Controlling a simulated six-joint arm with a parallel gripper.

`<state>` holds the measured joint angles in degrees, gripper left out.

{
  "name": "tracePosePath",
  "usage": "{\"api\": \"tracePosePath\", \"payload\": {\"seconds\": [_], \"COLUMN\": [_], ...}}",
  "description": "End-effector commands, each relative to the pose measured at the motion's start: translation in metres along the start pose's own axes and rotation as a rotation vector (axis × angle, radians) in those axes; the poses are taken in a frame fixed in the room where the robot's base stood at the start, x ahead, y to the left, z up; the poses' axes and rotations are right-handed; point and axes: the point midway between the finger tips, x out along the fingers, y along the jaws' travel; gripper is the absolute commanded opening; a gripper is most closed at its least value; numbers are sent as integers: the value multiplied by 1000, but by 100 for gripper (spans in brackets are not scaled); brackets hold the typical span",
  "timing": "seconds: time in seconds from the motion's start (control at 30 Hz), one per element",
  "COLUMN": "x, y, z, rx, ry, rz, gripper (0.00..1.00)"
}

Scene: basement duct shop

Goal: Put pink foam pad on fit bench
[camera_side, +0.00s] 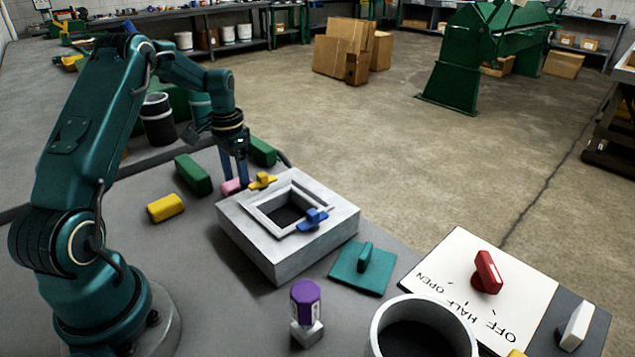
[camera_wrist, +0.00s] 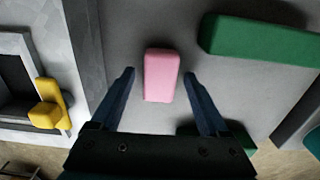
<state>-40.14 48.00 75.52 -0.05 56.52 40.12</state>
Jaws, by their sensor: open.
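The pink foam pad (camera_side: 231,187) lies on the grey worktop behind the left corner of a grey block (camera_side: 285,262) with a square framed opening. My gripper (camera_side: 236,184) points down at the pad and partly hides it in the side view. In the wrist view the pad (camera_wrist: 161,75) shows whole, between the two spread fingers of my gripper (camera_wrist: 160,76), with a gap on each side. My gripper is open and empty. No label marks the fit bench, so I cannot tell which surface it is.
Green blocks (camera_side: 193,174) (camera_wrist: 262,40) lie near the pad, and a yellow block (camera_side: 165,208) lies to the left. Yellow (camera_side: 263,181) and blue (camera_side: 312,218) clips sit on the framed block. A teal plate (camera_side: 363,269), a purple-topped item (camera_side: 306,305) and a grey cylinder (camera_side: 425,325) stand in front.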

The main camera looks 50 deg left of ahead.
Motion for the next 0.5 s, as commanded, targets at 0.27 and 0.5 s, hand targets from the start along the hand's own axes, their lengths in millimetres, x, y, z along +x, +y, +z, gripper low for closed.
{"api": "tracePosePath", "payload": {"seconds": [0.27, 0.5], "x": [-26, -79], "y": [-1, -1], "z": [-1, -1], "rx": [0, 0], "ry": [6, 7], "rz": [-5, -5], "gripper": [79, 79]}}
